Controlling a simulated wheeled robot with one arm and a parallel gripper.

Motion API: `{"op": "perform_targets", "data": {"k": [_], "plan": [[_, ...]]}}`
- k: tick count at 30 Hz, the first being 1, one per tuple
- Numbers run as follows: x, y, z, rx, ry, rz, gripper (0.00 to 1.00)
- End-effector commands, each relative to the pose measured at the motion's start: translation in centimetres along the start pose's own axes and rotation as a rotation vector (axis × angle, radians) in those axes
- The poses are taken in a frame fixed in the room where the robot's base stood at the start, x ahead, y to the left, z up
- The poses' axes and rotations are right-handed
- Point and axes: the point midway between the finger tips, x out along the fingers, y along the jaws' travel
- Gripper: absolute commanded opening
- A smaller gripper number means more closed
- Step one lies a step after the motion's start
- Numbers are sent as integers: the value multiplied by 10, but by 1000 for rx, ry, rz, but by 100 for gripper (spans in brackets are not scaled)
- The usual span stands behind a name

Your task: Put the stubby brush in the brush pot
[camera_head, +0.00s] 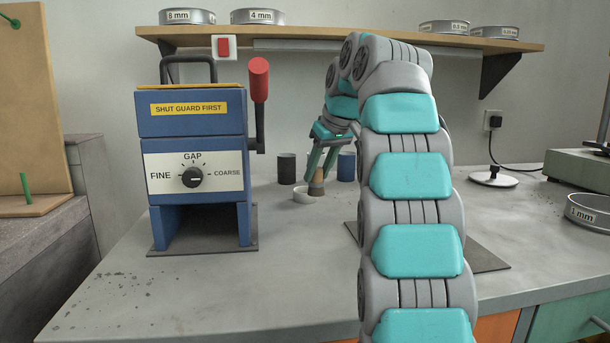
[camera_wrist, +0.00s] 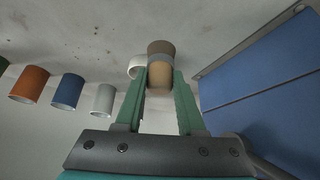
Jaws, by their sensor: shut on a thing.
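My gripper (camera_head: 318,180) is shut on a short, thick thing (camera_head: 317,178), which I take for the stubby brush. In the wrist view the brush (camera_wrist: 160,68) sits between the green fingers, tan with a grey band and a brown end pointing away from the palm. In the head view it is roughly upright, low over the bench; whether it touches is unclear. Behind it stand a dark pot (camera_head: 287,168) and a blue pot (camera_head: 346,166). The wrist view also shows an orange pot (camera_wrist: 30,84) and a pale pot (camera_wrist: 103,100). I cannot tell which is the brush pot.
A small white dish (camera_head: 303,196) is close beside the brush. A blue machine (camera_head: 196,125) with a red-handled lever stands left. A sieve (camera_head: 588,212) lies at the right, and a shelf (camera_head: 340,36) with sieves hangs above. The front left bench is mostly clear.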

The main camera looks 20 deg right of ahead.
Motion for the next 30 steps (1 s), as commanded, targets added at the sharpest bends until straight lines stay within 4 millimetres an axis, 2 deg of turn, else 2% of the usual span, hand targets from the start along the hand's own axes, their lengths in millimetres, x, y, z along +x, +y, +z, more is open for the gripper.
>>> {"op": "perform_targets", "data": {"k": [1, 9, 15, 21, 30], "plan": [[3, 5, -11, 2, -5, -1, 0], [30, 21, -53, 2, -1, 0, 0], [48, 30, -74, 3, -4, -1, 0], [57, 32, -80, 3, 0, 0, 0], [70, 32, -72, 4, -5, -1, 0]]}}
